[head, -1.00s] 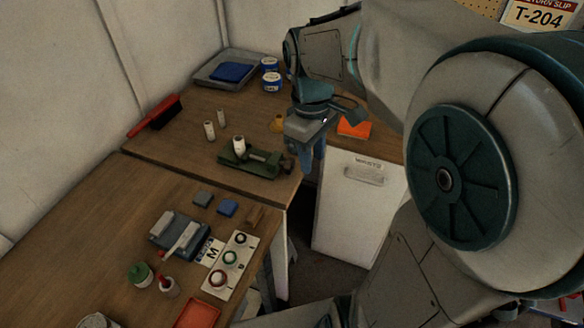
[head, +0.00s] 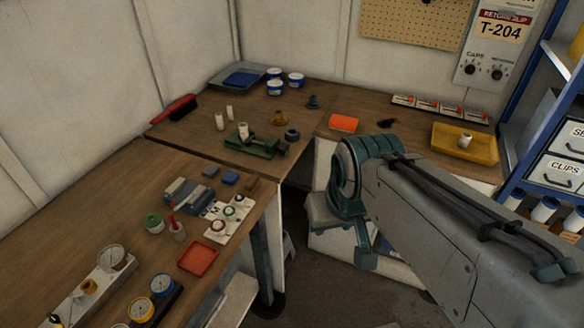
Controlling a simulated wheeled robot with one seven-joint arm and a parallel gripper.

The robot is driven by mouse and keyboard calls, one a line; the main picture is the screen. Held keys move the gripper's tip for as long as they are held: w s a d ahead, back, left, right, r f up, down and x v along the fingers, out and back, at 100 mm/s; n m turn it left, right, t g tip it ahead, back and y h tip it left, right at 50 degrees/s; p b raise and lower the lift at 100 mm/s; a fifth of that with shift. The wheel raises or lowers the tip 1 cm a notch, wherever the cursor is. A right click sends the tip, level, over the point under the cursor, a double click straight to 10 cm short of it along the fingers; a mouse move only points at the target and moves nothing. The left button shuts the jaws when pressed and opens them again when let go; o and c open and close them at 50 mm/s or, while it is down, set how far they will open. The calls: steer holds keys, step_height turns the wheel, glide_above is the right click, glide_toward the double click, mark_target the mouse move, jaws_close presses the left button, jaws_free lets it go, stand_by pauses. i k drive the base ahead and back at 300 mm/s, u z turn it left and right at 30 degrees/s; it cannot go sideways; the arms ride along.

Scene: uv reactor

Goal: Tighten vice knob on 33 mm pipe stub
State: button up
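The green vice (head: 262,150) stands near the front edge of the back bench, left of centre. A pale pipe stub (head: 243,131) stands upright at its left part. A dark round piece (head: 292,134) shows by the vice's right end; I cannot tell whether it is the vice knob or a separate part. My gripper (head: 350,240) hangs low at the end of my arm, right of the vice and in front of the bench, well apart from it. Its fingers are seen from behind and partly hidden, so their opening is unclear.
Two loose pale stubs (head: 219,121) stand left of the vice. An orange block (head: 343,123) lies on the right. A yellow tray (head: 448,151) holds another stub. Blue-white tins (head: 275,88) stand at the back. The near left bench (head: 130,210) carries gauges, jars and a red tray (head: 198,258).

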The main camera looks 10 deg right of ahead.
mark_target(283, 148)
steer(key=u, duration=0.2)
steer(key=k, duration=0.3)
steer(key=z, duration=1.05)
steer(key=i, duration=1.3)
steer(key=u, duration=0.4)
